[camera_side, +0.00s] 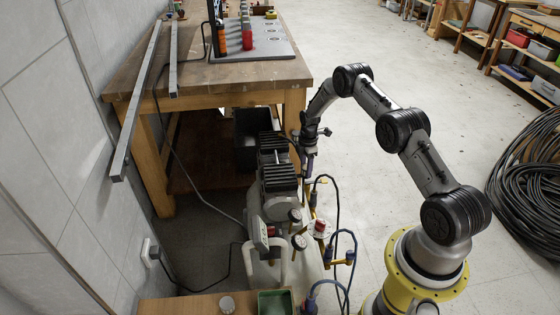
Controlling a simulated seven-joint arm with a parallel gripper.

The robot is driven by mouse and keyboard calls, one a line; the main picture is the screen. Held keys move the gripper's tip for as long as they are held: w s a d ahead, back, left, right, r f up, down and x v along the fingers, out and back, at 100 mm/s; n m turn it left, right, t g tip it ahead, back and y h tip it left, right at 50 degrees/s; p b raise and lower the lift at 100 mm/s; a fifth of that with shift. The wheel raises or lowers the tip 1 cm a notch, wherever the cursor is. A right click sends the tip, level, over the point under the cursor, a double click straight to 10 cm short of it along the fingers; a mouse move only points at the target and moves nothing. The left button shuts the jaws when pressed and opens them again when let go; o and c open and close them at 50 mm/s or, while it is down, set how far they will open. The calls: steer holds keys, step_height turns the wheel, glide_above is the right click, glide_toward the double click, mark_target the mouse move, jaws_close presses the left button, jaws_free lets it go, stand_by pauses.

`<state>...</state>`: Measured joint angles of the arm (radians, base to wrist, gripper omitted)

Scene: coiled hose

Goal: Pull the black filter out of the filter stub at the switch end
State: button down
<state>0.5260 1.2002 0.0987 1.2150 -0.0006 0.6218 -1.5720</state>
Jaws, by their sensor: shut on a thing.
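The grey compressor (256,205) stands on the floor in front of the workbench, with two black ribbed blocks (279,178) on top. Two round dark-rimmed parts (299,242) sit at its near end, beside a box with a greenish face (260,234). I cannot tell which part is the black filter or its stub. My gripper (309,168) points down just right of the ribbed blocks. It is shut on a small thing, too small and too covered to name. A dark bluish piece shows at the fingers.
Thin hoses with blue ends (335,235) and a red-topped fitting (320,228) stand close right of the compressor. The workbench (190,85) is behind. A low wooden surface with a green tray (275,293) is in front.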

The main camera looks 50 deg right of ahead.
steer(key=shift+r, duration=0.1)
stand_by(0.6)
steer(key=shift+r, duration=2.75)
